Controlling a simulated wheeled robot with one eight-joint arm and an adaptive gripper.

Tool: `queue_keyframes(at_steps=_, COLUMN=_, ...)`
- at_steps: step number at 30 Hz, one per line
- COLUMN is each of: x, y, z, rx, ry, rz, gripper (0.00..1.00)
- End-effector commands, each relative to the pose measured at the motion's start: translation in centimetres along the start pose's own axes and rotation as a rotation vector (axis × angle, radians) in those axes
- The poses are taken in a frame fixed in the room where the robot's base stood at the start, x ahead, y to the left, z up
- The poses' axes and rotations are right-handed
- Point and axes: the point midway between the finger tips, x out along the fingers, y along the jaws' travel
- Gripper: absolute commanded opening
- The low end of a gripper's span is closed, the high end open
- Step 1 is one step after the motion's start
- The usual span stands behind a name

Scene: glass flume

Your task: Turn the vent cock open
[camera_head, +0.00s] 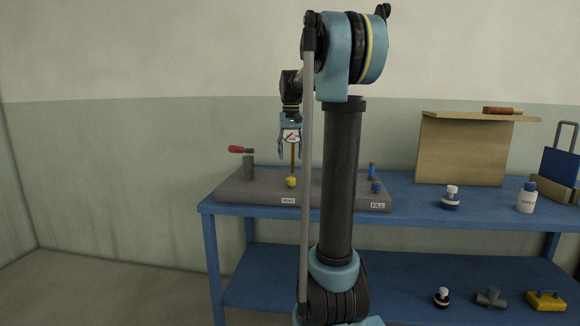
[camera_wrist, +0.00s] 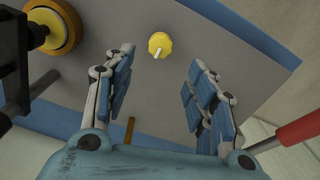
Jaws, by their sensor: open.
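The vent cock is a small yellow knob (camera_head: 291,182) on the grey block, just above the VENT label (camera_head: 288,201). In the wrist view the yellow knob (camera_wrist: 161,43) has a pale pointer bar aimed toward the bottom of the picture. My gripper (camera_head: 290,152) hangs pointing down above the knob, apart from it. In the wrist view my gripper (camera_wrist: 161,60) has its fingers wide apart, with nothing between them; the knob shows beyond the fingertips, roughly midway between them.
A red-handled lever (camera_head: 241,150) stands left on the grey block (camera_head: 235,190). A blue knob (camera_head: 376,187) sits by the FILL label (camera_head: 377,205). A wooden board (camera_head: 460,150) and bottle (camera_head: 527,198) stand right.

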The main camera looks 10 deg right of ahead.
Motion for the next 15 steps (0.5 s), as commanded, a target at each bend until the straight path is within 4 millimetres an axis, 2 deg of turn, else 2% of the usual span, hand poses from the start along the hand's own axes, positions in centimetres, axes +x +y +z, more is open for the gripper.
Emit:
queue_keyframes(at_steps=6, x=-1.8, y=0.0, z=0.0, rx=0.0, ry=-0.001, rz=0.0, gripper=0.51)
queue_keyframes(at_steps=15, x=-2.1, y=0.0, z=0.0, rx=0.0, ry=-0.001, rz=0.0, gripper=0.51)
